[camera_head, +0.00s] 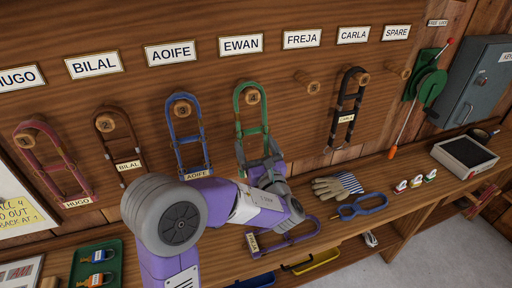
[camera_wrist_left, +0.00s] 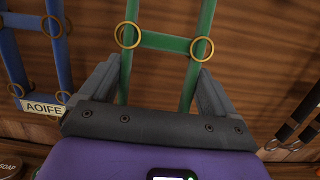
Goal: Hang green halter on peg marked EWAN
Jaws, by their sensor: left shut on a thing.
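The green halter (camera_head: 239,105) is upright against the wall below the EWAN sign (camera_head: 241,45). The EWAN peg (camera_head: 252,97) shows inside its top loop; I cannot tell whether the loop bears on it. My left gripper (camera_head: 257,158) is shut on the lower part of the halter. In the left wrist view, the green straps (camera_wrist_left: 166,41) with brass rings rise between and beyond the fingers (camera_wrist_left: 158,75). The halter's lower end is hidden by the gripper. My right gripper is not in view.
The blue AOIFE halter (camera_head: 172,130) hangs close on the left. The FREJA peg (camera_head: 308,83) on the right is bare.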

